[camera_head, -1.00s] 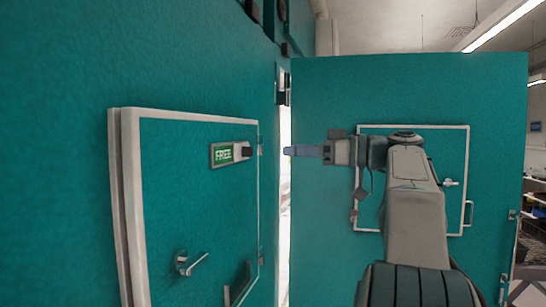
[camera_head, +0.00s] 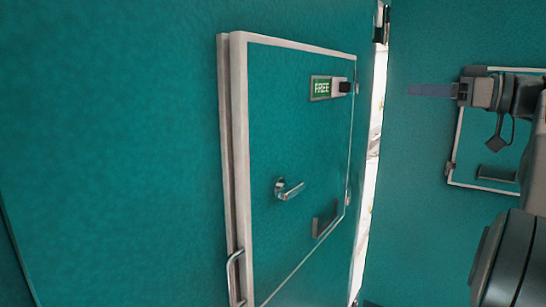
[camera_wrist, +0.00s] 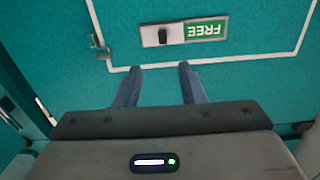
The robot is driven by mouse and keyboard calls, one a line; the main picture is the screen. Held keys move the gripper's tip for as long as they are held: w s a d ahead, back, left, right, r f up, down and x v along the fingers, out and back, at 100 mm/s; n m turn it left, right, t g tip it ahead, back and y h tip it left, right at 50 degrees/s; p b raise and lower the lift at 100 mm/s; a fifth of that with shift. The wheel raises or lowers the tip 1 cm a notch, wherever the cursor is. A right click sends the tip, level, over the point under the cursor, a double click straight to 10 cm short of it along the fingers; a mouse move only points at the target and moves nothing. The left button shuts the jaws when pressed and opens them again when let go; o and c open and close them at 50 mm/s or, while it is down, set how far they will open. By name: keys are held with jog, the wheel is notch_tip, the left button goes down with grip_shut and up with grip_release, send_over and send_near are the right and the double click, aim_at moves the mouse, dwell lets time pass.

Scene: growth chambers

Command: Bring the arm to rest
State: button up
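My gripper (camera_head: 430,90) points left at the right of the head view, held out in front of the teal door panel behind it. In the wrist view my gripper (camera_wrist: 158,85) shows two blue fingers apart with nothing between them. Beyond the fingertips is a white-framed hatch with a green FREE sign (camera_wrist: 205,30), seen upside down. My arm reaches in from the right edge of the head view and is partly cut off there.
A teal chamber wall fills the left. Its white-framed hatch (camera_head: 240,150) carries a FREE sign (camera_head: 321,88) and a lever handle (camera_head: 289,189). A bright narrow gap (camera_head: 372,150) runs between this wall and the open teal door (camera_head: 410,200).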

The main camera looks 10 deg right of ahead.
jog(key=w+a+f+m+g+h, duration=0.1)
jog(key=a+f+m+g+h, duration=0.55)
jog(key=a+f, duration=1.15)
jog(key=s+a+f+m+g+h, duration=0.1)
jog(key=s+a+f+h, duration=0.1)
jog(key=s+f, duration=0.7)
jog(key=s+a+f+m+g+h, duration=0.1)
jog(key=s+f+h, duration=0.3)
jog(key=s+f, duration=0.5)
notch_tip(320, 180, down, 9)
jog(key=shift+s+a+r+g, duration=0.2)
jog(key=shift+s+a+g, duration=0.05)
jog(key=shift+a+g, duration=0.15)
jog(key=shift+m+h, duration=0.25)
